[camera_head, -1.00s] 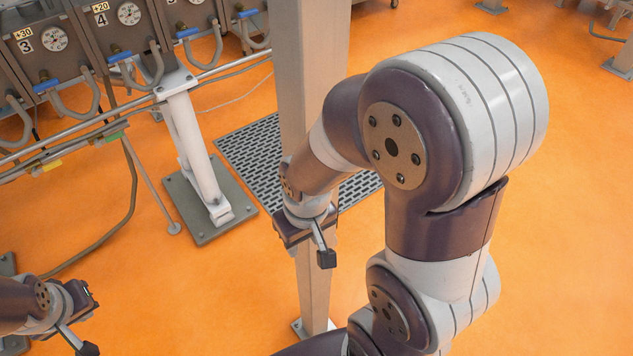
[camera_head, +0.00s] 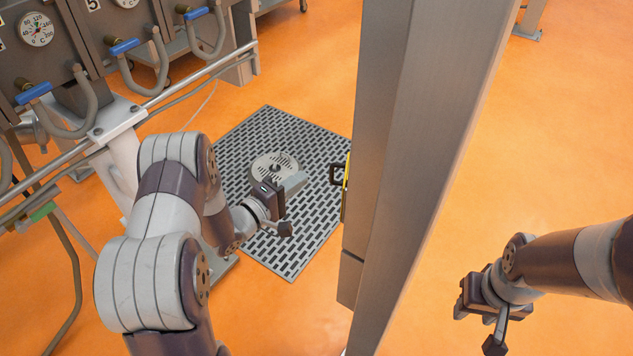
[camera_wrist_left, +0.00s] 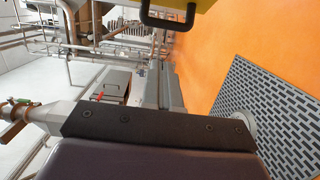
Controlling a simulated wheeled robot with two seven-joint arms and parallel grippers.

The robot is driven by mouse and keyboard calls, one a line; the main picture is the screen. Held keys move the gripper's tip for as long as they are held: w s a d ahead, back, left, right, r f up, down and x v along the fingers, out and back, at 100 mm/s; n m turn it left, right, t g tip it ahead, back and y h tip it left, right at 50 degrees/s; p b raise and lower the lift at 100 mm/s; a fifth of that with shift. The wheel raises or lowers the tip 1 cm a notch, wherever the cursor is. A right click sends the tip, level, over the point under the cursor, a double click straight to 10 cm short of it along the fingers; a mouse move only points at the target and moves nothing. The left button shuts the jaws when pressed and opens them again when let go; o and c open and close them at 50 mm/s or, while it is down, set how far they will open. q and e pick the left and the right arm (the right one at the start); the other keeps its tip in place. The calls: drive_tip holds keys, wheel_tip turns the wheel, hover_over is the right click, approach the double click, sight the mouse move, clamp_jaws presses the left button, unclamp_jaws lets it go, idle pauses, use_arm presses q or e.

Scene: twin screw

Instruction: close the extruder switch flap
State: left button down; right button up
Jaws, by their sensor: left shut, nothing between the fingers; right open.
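A yellow panel (camera_head: 346,190) with a black handle (camera_head: 337,175) shows nearly edge-on at the left side of the grey post; I take it for the switch flap. The post hides most of it, and its angle is hard to tell. In the left wrist view its black handle (camera_wrist_left: 168,20) and yellow surface (camera_wrist_left: 205,4) are at the top edge. My left gripper (camera_head: 298,182) is shut and empty, left of the handle and apart from it in the picture. My right gripper (camera_head: 478,312) is open and empty, low at the right of the post.
The thick grey post (camera_head: 415,150) stands between my two arms. A dark slotted floor grate (camera_head: 235,150) lies behind my left gripper, with a round metal disc (camera_head: 272,165) in view above it. Gauges, blue-handled valves (camera_head: 122,47) and pipes fill the left. Orange floor (camera_head: 570,130) is clear at right.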

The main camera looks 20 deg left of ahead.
use_arm(q)
drive_tip(key=d, duration=0.1)
drive_tip(key=w+d, duration=0.2)
drive_tip(key=d, duration=0.1)
drive_tip(key=shift+d+f, duration=0.1)
drive_tip(key=shift+w, duration=0.1)
idle(0.3)
